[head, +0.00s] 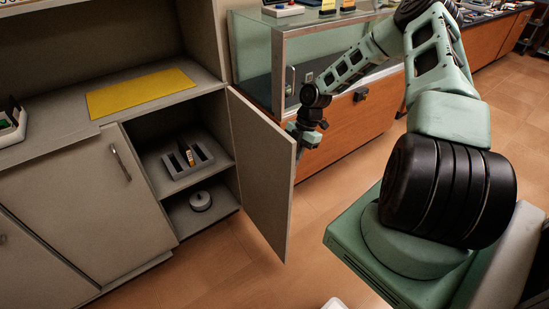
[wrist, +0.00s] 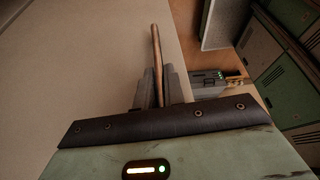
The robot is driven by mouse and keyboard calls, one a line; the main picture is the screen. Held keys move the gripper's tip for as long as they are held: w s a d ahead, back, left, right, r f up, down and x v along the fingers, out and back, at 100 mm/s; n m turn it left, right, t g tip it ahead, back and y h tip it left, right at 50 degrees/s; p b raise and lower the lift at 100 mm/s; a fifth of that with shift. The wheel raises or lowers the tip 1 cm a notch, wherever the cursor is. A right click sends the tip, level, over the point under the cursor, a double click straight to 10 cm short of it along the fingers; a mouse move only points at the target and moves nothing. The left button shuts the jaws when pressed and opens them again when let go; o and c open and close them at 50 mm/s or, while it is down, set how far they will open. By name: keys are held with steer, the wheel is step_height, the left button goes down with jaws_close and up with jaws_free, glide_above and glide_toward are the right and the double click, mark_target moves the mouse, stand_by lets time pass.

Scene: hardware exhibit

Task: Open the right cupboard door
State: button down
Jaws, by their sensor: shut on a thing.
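The right cupboard door (head: 262,165) stands swung well out from the grey cabinet, with its inner face toward the head camera. The cupboard interior behind it shows. My gripper (head: 300,135) is at the door's outer side, near its free edge, partly hidden by the door. In the wrist view the door's outer face (wrist: 80,70) fills the left side. A slim brownish bar handle (wrist: 156,48) runs between the two grey fingers of my gripper (wrist: 158,88), which are shut on it. The handle is hidden in the head view.
The neighbouring left door (head: 90,190) is closed. Inside are a grey holder (head: 177,163) on the shelf and a round tin (head: 200,201) below. A yellow mat (head: 140,90) lies on the counter. A glass display case (head: 255,60) stands behind the door. Floor (head: 230,260) before the cupboard is clear.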

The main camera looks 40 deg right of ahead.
steer(key=shift+w+d, duration=0.1)
steer(key=shift+d, duration=2.4)
steer(key=c, duration=1.5)
jaws_free()
steer(key=b+v, duration=0.1)
steer(key=v, duration=1.6)
steer(key=shift+w+r, duration=0.1)
steer(key=shift+r, duration=0.1)
